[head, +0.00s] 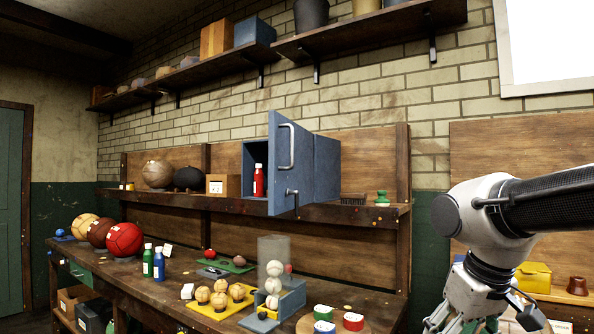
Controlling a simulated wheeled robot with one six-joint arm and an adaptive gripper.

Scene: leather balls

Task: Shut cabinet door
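A blue-grey cabinet (327,168) stands on the wall shelf above the workbench. Its door (296,175) stands open, swung out towards me, with a pale bar handle (287,146) on its face and a small latch lower down. A red bottle (258,181) shows inside, left of the door. My gripper (482,322) is at the lower right, well right of the cabinet, lower in the picture and apart from it. Its fingertips are cut off by the bottom edge, so whether it is open or shut is hidden.
The shelf (345,211) also holds brown and black balls, a wooden box (223,185) and a green object (382,198). The workbench (140,290) below is crowded with balls, bottles and a clear ball dispenser (274,262). Open air lies between my arm and the door.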

